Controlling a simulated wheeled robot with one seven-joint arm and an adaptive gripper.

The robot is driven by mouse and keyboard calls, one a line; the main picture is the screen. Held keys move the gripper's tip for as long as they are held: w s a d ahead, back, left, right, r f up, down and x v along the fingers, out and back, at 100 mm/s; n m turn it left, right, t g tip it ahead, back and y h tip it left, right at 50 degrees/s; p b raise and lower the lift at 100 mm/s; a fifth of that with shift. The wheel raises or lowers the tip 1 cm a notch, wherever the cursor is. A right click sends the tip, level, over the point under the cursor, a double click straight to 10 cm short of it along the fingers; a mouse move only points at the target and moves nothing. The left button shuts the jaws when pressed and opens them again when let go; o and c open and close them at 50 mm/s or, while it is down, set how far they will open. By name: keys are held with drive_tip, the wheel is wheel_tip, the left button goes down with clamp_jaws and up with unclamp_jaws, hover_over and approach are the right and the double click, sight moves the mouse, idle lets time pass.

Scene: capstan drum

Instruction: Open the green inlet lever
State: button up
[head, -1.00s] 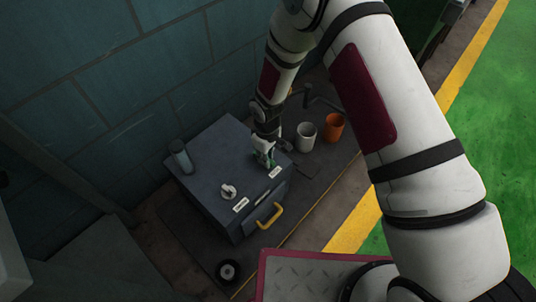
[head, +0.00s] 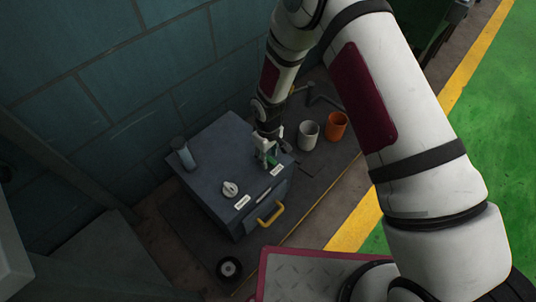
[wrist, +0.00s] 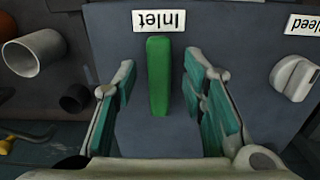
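The green inlet lever (wrist: 158,76) stands on the top of a grey-blue box (head: 210,165), beside a white label reading "Inlet" (wrist: 159,21). My gripper (wrist: 160,88) is open, with one teal-padded finger on each side of the lever. A gap shows between the lever and each finger. In the head view, my gripper (head: 268,158) is over the right part of the box top and the green lever (head: 272,161) shows partly between its fingers.
A white bleed knob (head: 230,189) sits on the same box top, and a yellow handle (head: 270,215) is on its front. A grey cylinder (head: 183,154) stands at the box's back left. A white cup (head: 308,135) and an orange cup (head: 336,126) stand to the right.

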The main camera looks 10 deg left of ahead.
sight(268, 157)
wheel_tip(268, 157, up, 12)
idle(0.7)
idle(0.4)
